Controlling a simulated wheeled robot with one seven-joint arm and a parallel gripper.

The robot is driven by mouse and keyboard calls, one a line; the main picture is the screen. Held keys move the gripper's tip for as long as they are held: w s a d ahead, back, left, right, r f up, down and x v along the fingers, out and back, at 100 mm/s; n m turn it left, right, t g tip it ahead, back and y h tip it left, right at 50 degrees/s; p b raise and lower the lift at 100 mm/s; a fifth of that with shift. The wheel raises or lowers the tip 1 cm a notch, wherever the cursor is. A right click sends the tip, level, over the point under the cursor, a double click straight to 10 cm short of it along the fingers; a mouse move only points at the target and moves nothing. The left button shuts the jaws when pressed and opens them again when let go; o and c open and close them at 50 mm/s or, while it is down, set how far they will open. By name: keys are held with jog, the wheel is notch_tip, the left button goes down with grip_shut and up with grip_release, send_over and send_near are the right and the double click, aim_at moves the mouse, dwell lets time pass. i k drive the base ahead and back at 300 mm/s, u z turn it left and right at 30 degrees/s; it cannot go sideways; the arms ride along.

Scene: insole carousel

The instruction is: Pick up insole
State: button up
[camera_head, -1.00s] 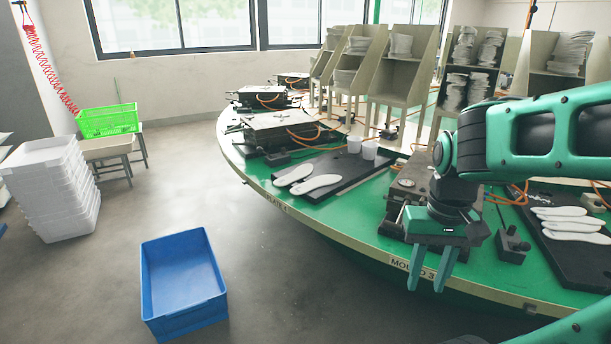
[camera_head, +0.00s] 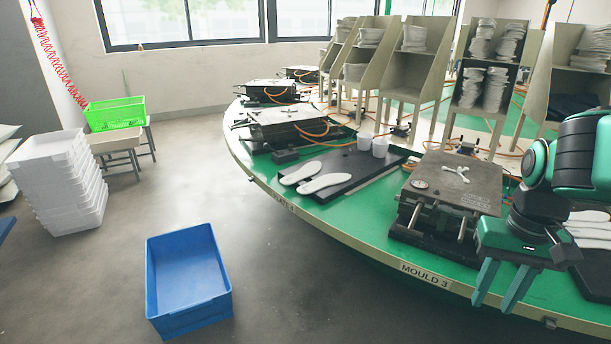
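Two white insoles lie on a dark board (camera_head: 352,184) on the green carousel: a shorter one (camera_head: 300,173) and a longer one (camera_head: 325,183) in front of it. More white insoles (camera_head: 590,232) lie at the right edge, partly hidden behind my arm. My gripper (camera_head: 496,301) points down near the carousel's front rim at the lower right. Its two fingers are apart with nothing between them. It is clear of the insoles on the dark board, well to their right.
The mould labelled MOULD 3 (camera_head: 452,187) stands between my gripper and the dark board. Shelves (camera_head: 417,75) with stacks line the back. A blue crate (camera_head: 188,279) sits on the floor, which is otherwise open around it.

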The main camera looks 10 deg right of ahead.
aim_at(311, 169)
jog(key=k, duration=0.5)
jog(key=u, duration=0.6)
jog(key=i, duration=1.75)
jog(key=z, duration=0.7)
